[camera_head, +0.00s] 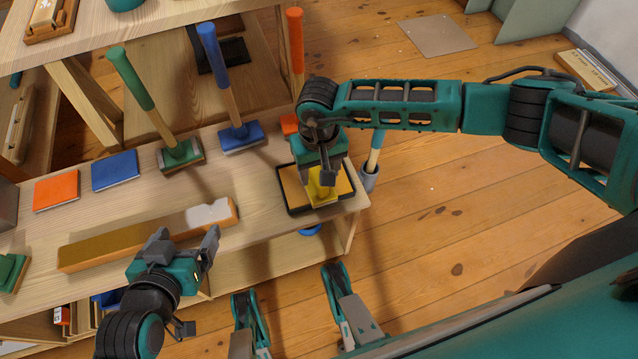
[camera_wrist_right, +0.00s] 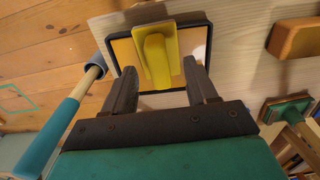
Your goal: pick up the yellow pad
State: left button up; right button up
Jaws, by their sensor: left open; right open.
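The yellow pad (camera_head: 322,190) lies on a black-rimmed tray (camera_head: 292,203) at the right end of the wooden bench. The pad, with its raised yellow grip, also shows in the right wrist view (camera_wrist_right: 157,58). My right gripper (camera_head: 322,178) is over the pad and partly hides it. In the right wrist view my right gripper (camera_wrist_right: 160,85) is open, with one finger on each side of the pad's near end and nothing held. My left gripper (camera_head: 182,243) is open and empty, at the bench's front edge near a long wooden block.
The long wooden block (camera_head: 150,236) lies along the bench front. Green-handled (camera_head: 130,78) and blue-handled (camera_head: 215,60) tools stand behind on the bench. Orange (camera_head: 56,190) and blue (camera_head: 115,170) pads lie at left.

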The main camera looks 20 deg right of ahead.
notch_tip(320, 180, down, 4)
jog(key=shift+d+r+b, duration=0.1)
jog(key=shift+r+b, duration=0.1)
jog(key=shift+b, duration=0.25)
grip_shut()
jog(key=shift+r, duration=0.2)
